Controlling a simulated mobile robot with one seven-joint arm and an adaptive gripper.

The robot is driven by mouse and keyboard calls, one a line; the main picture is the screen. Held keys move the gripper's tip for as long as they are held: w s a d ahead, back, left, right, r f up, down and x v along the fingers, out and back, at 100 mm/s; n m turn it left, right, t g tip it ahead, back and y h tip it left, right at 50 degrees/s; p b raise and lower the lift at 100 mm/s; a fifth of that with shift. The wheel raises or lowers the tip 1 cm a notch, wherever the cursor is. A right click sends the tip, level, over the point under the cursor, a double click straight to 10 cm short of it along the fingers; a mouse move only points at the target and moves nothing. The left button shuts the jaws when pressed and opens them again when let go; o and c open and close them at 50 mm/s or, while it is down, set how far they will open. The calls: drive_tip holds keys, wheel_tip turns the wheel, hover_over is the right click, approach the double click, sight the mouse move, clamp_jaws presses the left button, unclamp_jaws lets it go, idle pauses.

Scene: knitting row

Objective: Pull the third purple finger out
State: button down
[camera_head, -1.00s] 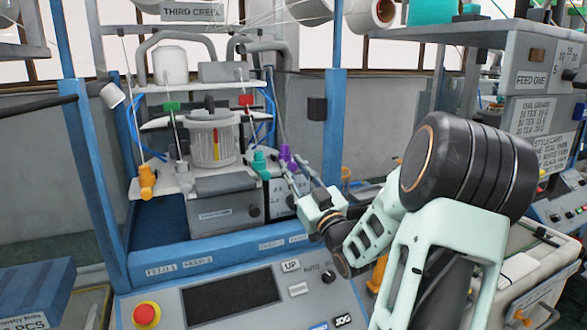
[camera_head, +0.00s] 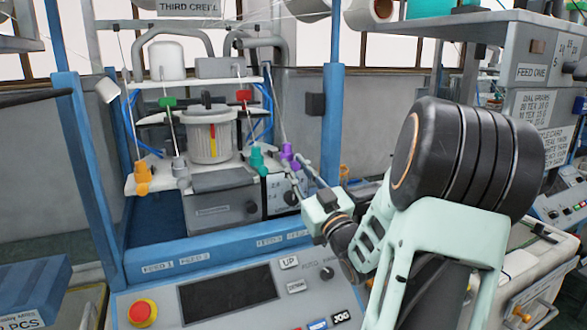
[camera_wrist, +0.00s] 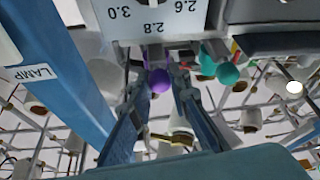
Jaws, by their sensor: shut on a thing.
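The purple finger (camera_head: 288,153) stands at the right end of the row on the machine's front shelf, to the right of the teal finger (camera_head: 257,158). In the wrist view the round purple end (camera_wrist: 160,80) sits between the two jaw tips of my gripper (camera_wrist: 159,88), which are shut on it. In the head view my gripper (camera_head: 299,168) reaches in from the lower right, its tips at the purple finger. The teal finger's round end (camera_wrist: 228,73) is just right of the jaws in the wrist view. How far the purple finger is out is hard to tell.
A dial box with a numbered scale (camera_wrist: 150,18) is close by the jaws. A blue post (camera_wrist: 55,70) is at the left in the wrist view. Orange (camera_head: 142,178) and grey (camera_head: 181,172) fingers stand farther left. The control panel (camera_head: 160,285) is below.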

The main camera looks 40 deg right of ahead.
drive_tip(key=shift+f, duration=0.15)
drive_tip(key=c, duration=2.2)
unclamp_jaws()
drive_tip(key=shift+s, duration=0.1)
drive_tip(key=o, duration=0.4)
drive_tip(key=shift+s, duration=0.2)
drive_tip(key=shift+w, duration=0.1)
drive_tip(key=v, duration=1.2)
